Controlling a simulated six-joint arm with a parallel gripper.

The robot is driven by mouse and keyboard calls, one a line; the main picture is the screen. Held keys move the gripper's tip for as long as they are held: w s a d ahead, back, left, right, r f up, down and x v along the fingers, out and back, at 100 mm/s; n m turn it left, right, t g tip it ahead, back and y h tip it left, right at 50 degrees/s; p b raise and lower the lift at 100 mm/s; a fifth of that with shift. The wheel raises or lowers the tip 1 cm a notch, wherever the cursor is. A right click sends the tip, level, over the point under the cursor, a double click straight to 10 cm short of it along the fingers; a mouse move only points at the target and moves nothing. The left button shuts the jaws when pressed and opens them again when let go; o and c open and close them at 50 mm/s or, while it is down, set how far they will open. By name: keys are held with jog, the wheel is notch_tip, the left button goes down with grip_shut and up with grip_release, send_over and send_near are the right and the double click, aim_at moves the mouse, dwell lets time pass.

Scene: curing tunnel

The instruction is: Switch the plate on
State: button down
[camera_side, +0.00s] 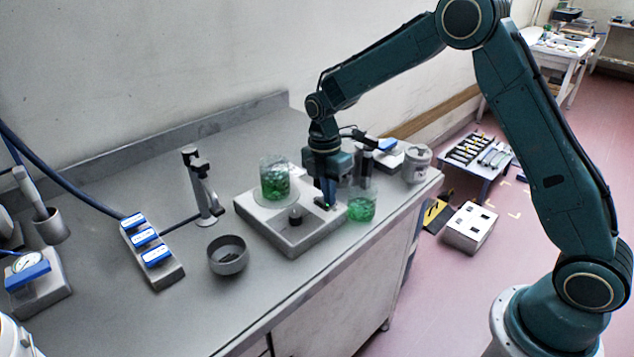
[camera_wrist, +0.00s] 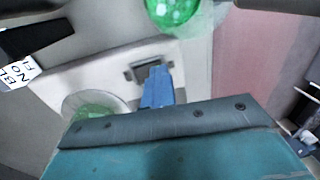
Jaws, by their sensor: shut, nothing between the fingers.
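The plate is a pale, low box (camera_side: 300,236) on the bench, with a dark knob (camera_side: 295,215) on its front. A glass beaker of green contents (camera_side: 274,180) stands on its round top. My gripper (camera_side: 328,204) is shut and empty, pointing down at the plate's right end. In the wrist view its blue fingertips (camera_wrist: 157,86) are right beside a dark-framed rocker switch (camera_wrist: 148,70) on the plate's pale face. They overlap the switch's edge, and I cannot tell whether they touch. A small green spot shows by the fingertips in the side view. The rocker's position is unclear.
Another beaker with green contents (camera_side: 361,207) stands close to the right of the plate.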

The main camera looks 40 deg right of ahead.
jog(key=shift+f, duration=0.1)
jog(key=shift+w, duration=0.75)
jog(key=shift+r, duration=0.2)
jog(key=shift+r, duration=0.15)
notch_tip(320, 180, up, 14)
jog(key=w, duration=0.1)
jog(key=shift+w+f, duration=0.2)
jog(key=shift+w, duration=0.15)
dwell(0.3)
